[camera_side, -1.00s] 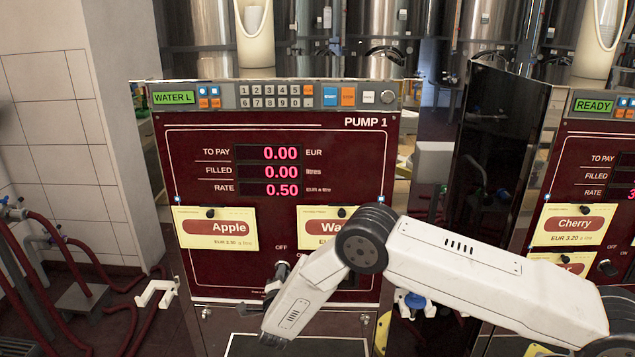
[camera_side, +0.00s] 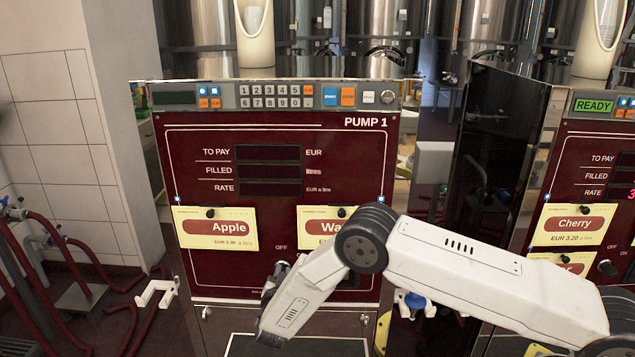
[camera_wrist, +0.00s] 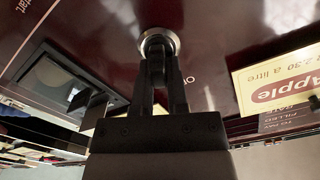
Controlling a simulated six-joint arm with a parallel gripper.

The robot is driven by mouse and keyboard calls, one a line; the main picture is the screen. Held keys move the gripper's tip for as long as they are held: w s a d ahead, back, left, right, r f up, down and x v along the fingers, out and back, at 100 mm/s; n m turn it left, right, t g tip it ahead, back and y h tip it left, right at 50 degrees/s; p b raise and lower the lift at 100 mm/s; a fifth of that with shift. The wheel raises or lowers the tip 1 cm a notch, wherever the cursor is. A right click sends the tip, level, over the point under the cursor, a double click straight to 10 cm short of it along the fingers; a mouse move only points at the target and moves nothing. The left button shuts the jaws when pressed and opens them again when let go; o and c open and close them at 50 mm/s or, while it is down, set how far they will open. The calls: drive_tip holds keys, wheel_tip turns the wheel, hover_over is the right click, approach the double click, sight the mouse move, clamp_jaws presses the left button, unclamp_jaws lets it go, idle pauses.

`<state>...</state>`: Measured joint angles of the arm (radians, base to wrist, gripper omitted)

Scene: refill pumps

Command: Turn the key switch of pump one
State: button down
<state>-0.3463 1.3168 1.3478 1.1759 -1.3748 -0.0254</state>
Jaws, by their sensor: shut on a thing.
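Pump one (camera_side: 340,180) is a dark red panel marked "PUMP 1" in the side view. Its small display (camera_side: 174,98) and its three number windows (camera_side: 268,172) are dark. The key switch (camera_wrist: 158,42) shows in the wrist view as a round metal ring with a dark key in its middle. My gripper (camera_wrist: 160,82) is shut on the key, with both black fingers against it. In the side view my gripper (camera_side: 274,278) is at the low middle of the panel, under the "OFF" mark. My wrist hides most of the switch there.
A yellow Apple card (camera_side: 216,229) and a partly covered second card (camera_side: 318,226) are on the panel. A keypad strip (camera_side: 280,96) runs along its top. A second pump (camera_side: 585,150) at right shows "READY". A dark glass divider (camera_side: 500,160) stands between the pumps.

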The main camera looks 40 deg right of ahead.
drive_tip(key=n, duration=0.4)
drive_tip(key=shift+a+n, duration=0.2)
drive_tip(key=shift+n, duration=0.2)
drive_tip(key=c, duration=0.6)
unclamp_jaws()
drive_tip(key=shift+w, duration=0.1)
drive_tip(key=shift+c, duration=0.2)
drive_tip(key=v, duration=0.7)
drive_tip(key=shift+s+a, duration=0.3)
drive_tip(key=shift+s, duration=0.05)
drive_tip(key=shift+r, duration=0.1)
